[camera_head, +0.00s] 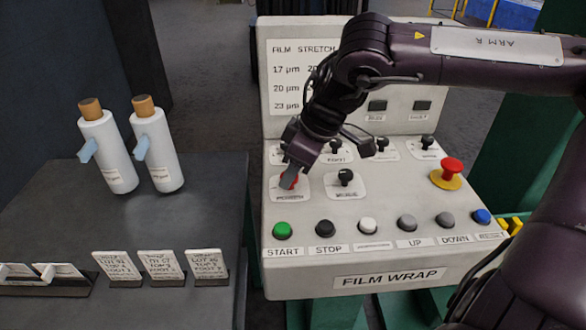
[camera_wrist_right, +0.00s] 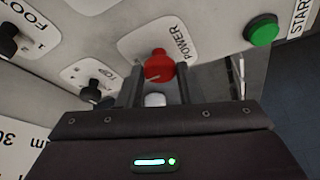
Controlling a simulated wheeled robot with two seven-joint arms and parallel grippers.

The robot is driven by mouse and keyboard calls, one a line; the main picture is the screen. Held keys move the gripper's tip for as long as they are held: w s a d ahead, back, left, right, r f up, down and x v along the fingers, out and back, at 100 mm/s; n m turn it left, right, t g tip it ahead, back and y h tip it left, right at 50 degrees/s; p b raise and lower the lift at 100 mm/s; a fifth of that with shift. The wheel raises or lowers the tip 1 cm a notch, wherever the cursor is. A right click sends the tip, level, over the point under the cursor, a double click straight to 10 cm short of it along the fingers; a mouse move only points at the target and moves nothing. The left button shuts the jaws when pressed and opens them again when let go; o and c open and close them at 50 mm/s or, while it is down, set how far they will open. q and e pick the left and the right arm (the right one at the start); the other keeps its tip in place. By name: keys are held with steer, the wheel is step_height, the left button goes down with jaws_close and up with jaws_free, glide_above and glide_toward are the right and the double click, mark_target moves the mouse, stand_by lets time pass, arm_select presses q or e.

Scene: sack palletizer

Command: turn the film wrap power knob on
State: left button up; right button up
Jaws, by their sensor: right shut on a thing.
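The film wrap power knob (camera_head: 288,183) is red and sits on a white plate at the left of the sloped control panel (camera_head: 400,282). In the right wrist view the knob (camera_wrist_right: 159,66) is beside the word POWER, between the two fingers. My right gripper (camera_head: 292,174) reaches down from above and is shut on the knob, covering part of it in the head view. The knob's pointer setting cannot be made out. My left gripper is not in view.
Black knobs (camera_head: 346,178) sit right of and above the red one. A green START button (camera_head: 282,230) and several other buttons line the front. A red emergency button (camera_head: 452,168) is at the right.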

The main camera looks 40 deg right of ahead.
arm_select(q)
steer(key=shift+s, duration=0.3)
arm_select(e)
steer(key=o, duration=0.9)
steer(key=shift+o, duration=0.2)
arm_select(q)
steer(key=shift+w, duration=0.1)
arm_select(e)
steer(key=shift+r, duration=0.25)
steer(key=v, duration=0.7)
steer(key=shift+r, duration=0.2)
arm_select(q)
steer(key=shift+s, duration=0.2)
arm_select(e)
steer(key=shift+s+d, duration=0.1)
steer(key=shift+d, duration=0.05)
